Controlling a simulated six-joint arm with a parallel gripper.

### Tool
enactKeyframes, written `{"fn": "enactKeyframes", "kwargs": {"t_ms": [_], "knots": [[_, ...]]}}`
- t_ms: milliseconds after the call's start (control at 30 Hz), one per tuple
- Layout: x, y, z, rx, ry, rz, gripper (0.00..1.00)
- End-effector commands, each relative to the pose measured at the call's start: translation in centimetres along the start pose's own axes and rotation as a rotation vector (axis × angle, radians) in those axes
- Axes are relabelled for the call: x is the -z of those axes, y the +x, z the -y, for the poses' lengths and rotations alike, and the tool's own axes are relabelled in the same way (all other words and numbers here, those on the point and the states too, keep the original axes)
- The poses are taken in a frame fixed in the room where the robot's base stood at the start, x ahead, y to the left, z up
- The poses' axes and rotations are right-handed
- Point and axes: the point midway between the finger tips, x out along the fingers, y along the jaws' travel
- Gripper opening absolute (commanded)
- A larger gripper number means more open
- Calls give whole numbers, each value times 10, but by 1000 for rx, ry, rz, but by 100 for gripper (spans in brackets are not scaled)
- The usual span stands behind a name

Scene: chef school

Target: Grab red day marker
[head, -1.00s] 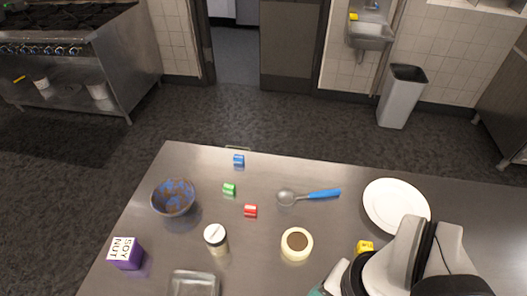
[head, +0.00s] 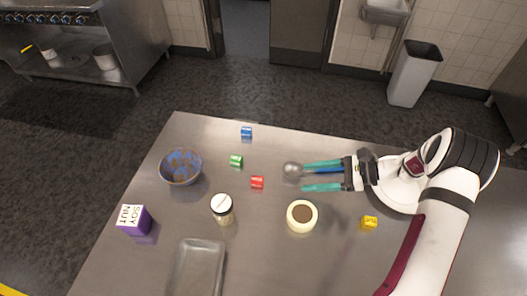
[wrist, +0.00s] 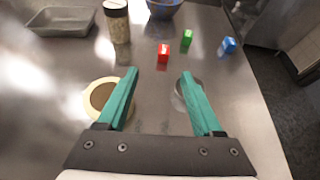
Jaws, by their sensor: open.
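The red day marker (head: 257,182) is a small red block lying on the steel table, between the green marker and the round cream container. In the wrist view the red marker (wrist: 163,54) lies ahead of my fingertips, roughly between their lines. My gripper (head: 304,176) has two teal fingers spread apart with nothing between them. It is to the right of the red marker, pointing left toward it, above the table. In the wrist view the fingers (wrist: 160,85) are wide open.
A green marker (head: 236,161) and a blue marker (head: 246,132) lie behind the red one. A jar (head: 222,209), a cream container (head: 302,216), a patterned bowl (head: 180,167), a purple box (head: 134,220) and a metal tray (head: 197,270) stand around. A yellow marker (head: 370,222) lies at right.

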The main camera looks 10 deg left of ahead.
Motion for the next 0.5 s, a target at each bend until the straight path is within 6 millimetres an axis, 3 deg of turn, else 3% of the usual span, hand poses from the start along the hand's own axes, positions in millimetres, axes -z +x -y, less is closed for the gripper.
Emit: {"fn": "enactKeyframes", "kwargs": {"t_ms": [133, 333, 500], "knots": [[9, 19, 4, 15, 24, 24, 68], [8, 78, 4, 11, 22, 21, 68], [7, 106, 5, 13, 20, 19, 68]]}}
